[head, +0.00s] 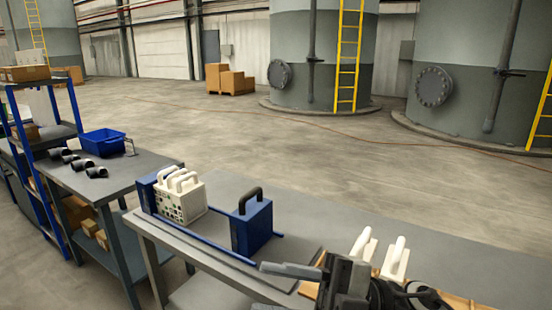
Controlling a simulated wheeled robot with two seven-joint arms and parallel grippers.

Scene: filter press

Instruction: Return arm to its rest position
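A gripper, apparently my right one (268,268), comes in at the bottom, right of centre, with its grey fingers pointing left over the table's front part. The fingers are seen nearly edge-on, so I cannot tell whether they are open. No object shows at their tips. My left gripper is not in view. The filter press has a blue end plate (146,193) at left, white plates with handles (187,200) beside it, and a blue plate with a black handle (252,226) farther right. A gap separates the white plates from this blue plate.
Two white handled pieces (394,258) stand behind the gripper, partly hidden, by a wooden rack (460,301). The grey table (330,225) is clear behind the press. A side bench (130,172) holds a blue bin (102,143) and several dark pipe fittings (74,163).

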